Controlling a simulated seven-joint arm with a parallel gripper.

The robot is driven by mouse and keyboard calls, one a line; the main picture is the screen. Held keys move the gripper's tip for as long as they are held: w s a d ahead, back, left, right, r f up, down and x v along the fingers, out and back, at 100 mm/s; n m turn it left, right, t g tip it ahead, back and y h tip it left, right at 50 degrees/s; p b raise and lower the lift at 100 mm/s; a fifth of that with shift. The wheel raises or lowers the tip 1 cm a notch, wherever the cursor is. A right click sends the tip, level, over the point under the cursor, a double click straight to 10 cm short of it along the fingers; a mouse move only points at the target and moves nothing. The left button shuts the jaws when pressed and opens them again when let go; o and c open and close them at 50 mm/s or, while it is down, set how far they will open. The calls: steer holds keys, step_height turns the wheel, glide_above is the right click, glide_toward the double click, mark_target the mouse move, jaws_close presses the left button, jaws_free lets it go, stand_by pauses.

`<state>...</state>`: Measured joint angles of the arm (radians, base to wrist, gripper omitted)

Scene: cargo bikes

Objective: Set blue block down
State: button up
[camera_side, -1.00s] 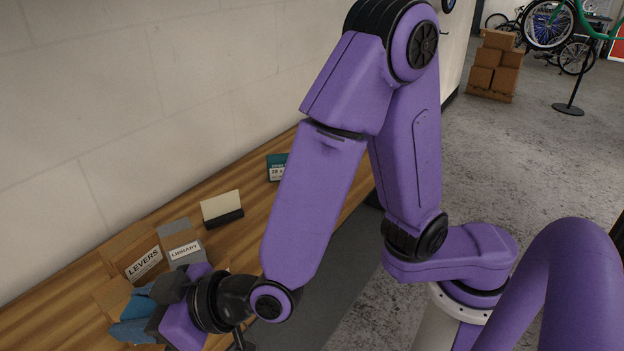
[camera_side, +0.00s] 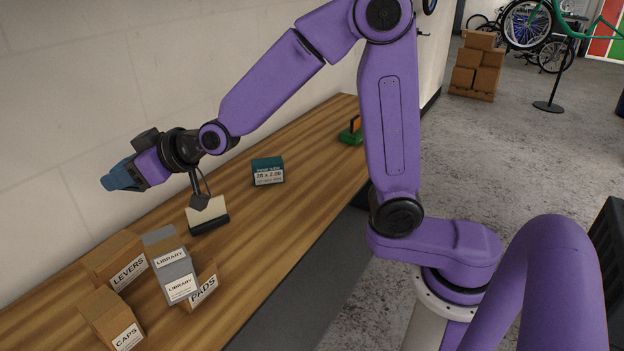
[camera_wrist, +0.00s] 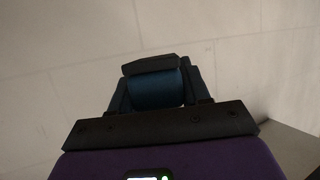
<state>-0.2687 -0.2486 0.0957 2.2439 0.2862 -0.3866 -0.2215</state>
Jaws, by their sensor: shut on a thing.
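My gripper (camera_side: 118,178) is raised above the far left part of the wooden bench, near the wall, and points left. A blue shape shows at its tip in the side view, where I cannot clearly part the fingers from what they hold. In the wrist view the blue block (camera_wrist: 153,88) shows dark blue between the two fingers of my gripper (camera_wrist: 156,92), with a black piece along its far edge. The gripper is shut on it. The block is clear of the bench and the boxes.
On the wooden bench (camera_side: 255,240) stand brown boxes marked LEVERS (camera_side: 115,258), CAPS (camera_side: 112,318) and PADS (camera_side: 203,288), and grey LIBRARY boxes (camera_side: 165,245). A card holder (camera_side: 208,215) and a teal box (camera_side: 268,171) stand farther right. Bench between them is bare.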

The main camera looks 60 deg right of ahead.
steer(key=w+d+r, duration=0.1)
steer(key=w+d, duration=0.2)
steer(key=d, duration=0.5)
steer(key=w+d, duration=0.2)
steer(key=d, duration=0.5)
glide_above(323, 178)
step_height(323, 178, down, 16)
steer(key=shift+f, duration=4.2)
steer(key=shift+f, duration=0.1)
steer(key=o, duration=1)
steer(key=shift+o, duration=0.2)
